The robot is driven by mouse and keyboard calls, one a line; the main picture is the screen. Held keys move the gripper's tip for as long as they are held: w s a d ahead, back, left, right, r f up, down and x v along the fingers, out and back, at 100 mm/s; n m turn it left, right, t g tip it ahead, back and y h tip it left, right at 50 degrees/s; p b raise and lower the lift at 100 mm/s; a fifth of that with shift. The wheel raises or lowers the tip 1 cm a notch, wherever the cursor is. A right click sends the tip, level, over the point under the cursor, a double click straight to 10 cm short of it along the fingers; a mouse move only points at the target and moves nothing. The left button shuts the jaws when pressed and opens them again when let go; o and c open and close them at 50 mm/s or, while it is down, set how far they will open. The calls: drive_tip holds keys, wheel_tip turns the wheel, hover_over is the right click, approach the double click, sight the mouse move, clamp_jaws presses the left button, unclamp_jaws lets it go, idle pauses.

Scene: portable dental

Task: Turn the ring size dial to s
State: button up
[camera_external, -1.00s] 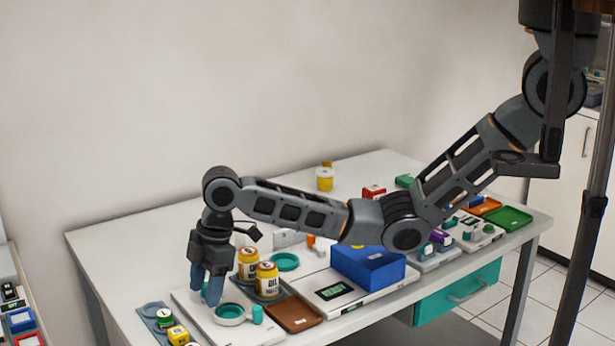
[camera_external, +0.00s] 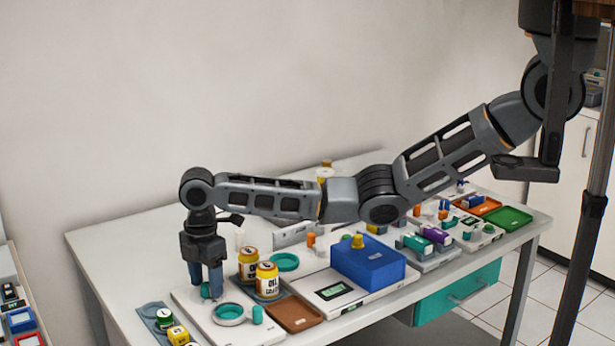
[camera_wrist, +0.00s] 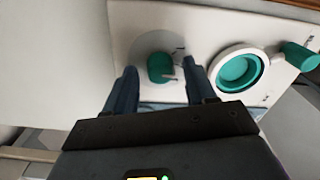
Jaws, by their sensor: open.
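The ring size dial is a small teal knob (camera_wrist: 161,67) on a grey disc (camera_wrist: 150,45) with small dark marks, set in a white panel (camera_wrist: 205,18). In the wrist view the knob lies between the fingers of my gripper (camera_wrist: 163,78), which are apart with space on each side of it. The marks are too small to read. In the external view my gripper (camera_external: 206,290) points down over the back left of the white panel (camera_external: 243,333), and the knob (camera_external: 206,291) shows only partly between the fingers.
A teal-and-white ring (camera_wrist: 238,70) and a teal peg (camera_wrist: 299,56) stand right of the dial on the panel. A brown tray (camera_external: 295,314) and blue box (camera_external: 368,266) lie further right.

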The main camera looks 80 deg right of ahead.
drive_tip(key=shift+f, duration=0.25)
clamp_jaws()
idle(0.4)
